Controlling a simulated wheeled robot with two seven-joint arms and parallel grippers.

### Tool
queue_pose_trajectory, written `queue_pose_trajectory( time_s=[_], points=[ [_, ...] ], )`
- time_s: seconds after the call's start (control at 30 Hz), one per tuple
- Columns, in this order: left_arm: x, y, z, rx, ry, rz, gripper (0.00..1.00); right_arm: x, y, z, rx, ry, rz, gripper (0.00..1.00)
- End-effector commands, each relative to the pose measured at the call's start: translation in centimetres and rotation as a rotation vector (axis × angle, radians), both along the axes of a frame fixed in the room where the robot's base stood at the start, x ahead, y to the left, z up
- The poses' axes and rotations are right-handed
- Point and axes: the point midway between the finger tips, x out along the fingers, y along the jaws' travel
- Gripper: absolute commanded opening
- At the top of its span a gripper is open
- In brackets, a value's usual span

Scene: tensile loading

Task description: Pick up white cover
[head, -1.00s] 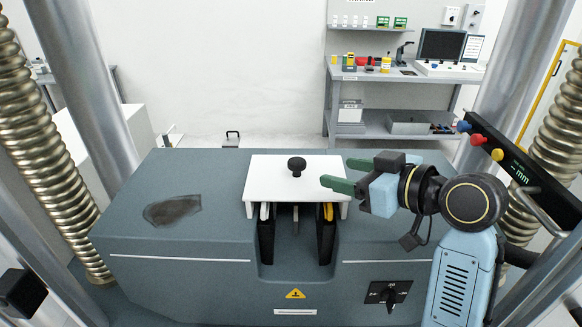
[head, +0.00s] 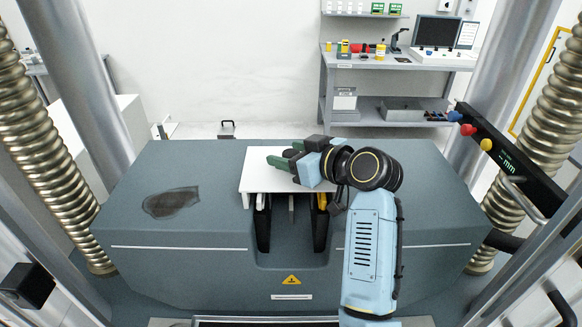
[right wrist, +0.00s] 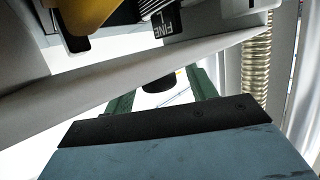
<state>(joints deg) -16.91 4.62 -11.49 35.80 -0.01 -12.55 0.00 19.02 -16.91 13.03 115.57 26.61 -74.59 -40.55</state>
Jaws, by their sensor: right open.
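The white cover (head: 257,177) is a flat plate lying on top of the grey-blue machine block, over its front slot. It also shows nearly edge-on as a pale slanting band in the right wrist view (right wrist: 110,82). My right gripper (head: 285,156) is open just above the cover, its green fingers pointing left. The cover's black knob (right wrist: 158,84) shows between the two fingers in the right wrist view; in the head view the gripper hides it. I cannot tell whether the fingers touch the knob. My left gripper is not in view.
The machine block (head: 215,215) has a dark patch (head: 171,203) on its left. Black and yellow jaw parts (head: 322,202) sit in the slot under the cover. Silver columns and coiled springs flank the block. A workbench (head: 395,62) stands behind, and a display bar (head: 500,150) at right.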

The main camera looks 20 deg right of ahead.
Motion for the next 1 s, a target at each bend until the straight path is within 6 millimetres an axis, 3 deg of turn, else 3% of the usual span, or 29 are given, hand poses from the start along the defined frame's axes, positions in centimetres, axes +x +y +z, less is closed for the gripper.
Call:
queue_pose_trajectory(
  time_s=[0.2,0.63,0.87,1.0],
  points=[
    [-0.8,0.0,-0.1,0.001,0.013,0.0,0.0,0.1,0.0,-0.1,0.0,0.0,-0.001,0.56],
    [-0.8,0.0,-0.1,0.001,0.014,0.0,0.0,0.1,0.0,0.1,0.001,-0.003,-0.001,0.02],
    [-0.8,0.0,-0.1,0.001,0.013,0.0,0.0,0.1,0.0,0.3,0.0,-0.005,0.0,0.02],
    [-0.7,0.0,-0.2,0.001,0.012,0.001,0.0,0.1,-0.1,1.9,-0.003,-0.01,-0.001,0.02]
  ],
)
